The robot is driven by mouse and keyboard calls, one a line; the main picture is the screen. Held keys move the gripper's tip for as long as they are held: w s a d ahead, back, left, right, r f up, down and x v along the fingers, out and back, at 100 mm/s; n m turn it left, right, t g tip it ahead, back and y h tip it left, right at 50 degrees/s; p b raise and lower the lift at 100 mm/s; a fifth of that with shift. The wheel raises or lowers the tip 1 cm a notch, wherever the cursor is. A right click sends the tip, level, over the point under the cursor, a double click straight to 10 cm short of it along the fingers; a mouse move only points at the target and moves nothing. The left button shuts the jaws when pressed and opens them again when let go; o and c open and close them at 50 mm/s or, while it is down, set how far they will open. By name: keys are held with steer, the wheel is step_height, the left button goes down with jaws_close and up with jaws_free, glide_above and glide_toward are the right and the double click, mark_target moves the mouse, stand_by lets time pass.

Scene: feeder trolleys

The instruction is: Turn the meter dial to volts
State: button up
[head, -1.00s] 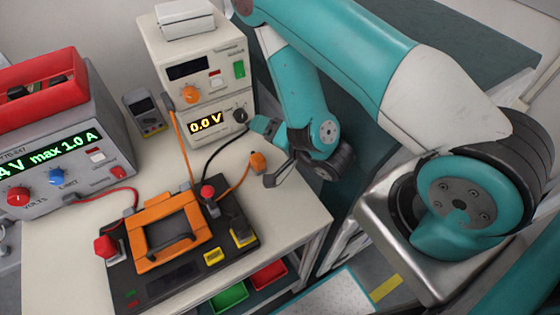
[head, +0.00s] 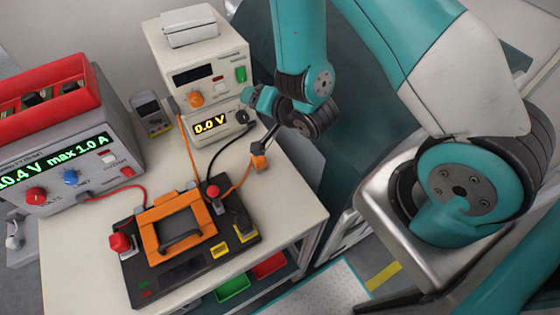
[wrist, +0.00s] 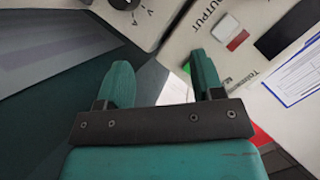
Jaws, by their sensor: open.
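The meter (head: 225,133) is the lower pale box of the back stack. Its lit display (head: 209,125) reads 0.0 V. Its black dial (head: 242,117) is at the right of its front face. In the wrist view the dial (wrist: 125,3) is cut by the top edge, with V and A marks beside it; its pointer setting cannot be made out. My gripper (head: 251,97) is close to the dial in the head view. In the wrist view its two teal fingers (wrist: 162,75) are apart with nothing between them, and the dial is beyond the left finger.
Above the meter sits a box with an orange knob (head: 194,99). A handheld tester (head: 151,114) stands left of the stack. A power supply (head: 75,165) with a red tray is at left. A black fixture (head: 150,286) with an orange frame and cables occupies the front.

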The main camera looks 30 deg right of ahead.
steer(key=s+a+r+n+g+y+b, duration=0.2)
steer(key=s+a+r+n+g+b, duration=0.2)
steer(key=s+a+n+g+b, duration=0.4)
steer(key=s+r+n+g+b, duration=0.2)
steer(key=s+n, duration=0.1)
steer(key=s, duration=0.3)
steer(key=s+d+r+n+g+b, duration=0.1)
steer(key=s+r+n+g+b, duration=0.1)
steer(key=s, duration=0.5)
steer(key=shift+n+g+h+b, duration=0.3)
steer(key=shift+n+g, duration=0.1)
steer(key=shift+n, duration=0.3)
steer(key=shift+s, duration=0.1)
steer(key=shift+s+r, duration=0.15)
stand_by(1.5)
